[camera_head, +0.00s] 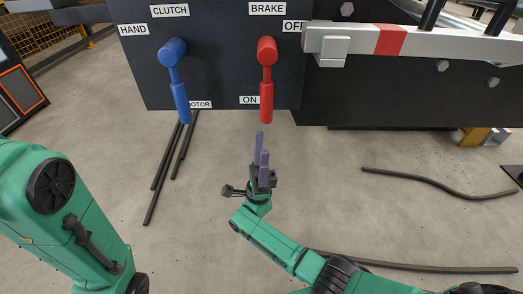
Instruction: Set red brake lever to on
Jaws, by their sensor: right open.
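The red brake lever (267,80) is on the dark panel (221,60) under the BRAKE label. It hangs down from its round red hub, and its thick handle end is beside the ON label (249,100). The OFF label (294,26) is up to the right of the hub, partly cut by a white beam. My right gripper (262,144) is open, with its purple fingers pointing up in the picture just below the lever's lower end. Nothing shows between the fingers, and I cannot tell whether they touch the lever. My left gripper is out of view.
The blue clutch lever (177,83) hangs down to the left, near the MOTOR label. A white beam with a red band (390,40) juts out at right. Dark rods (165,170) lie on the concrete floor, with another (430,184) at right.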

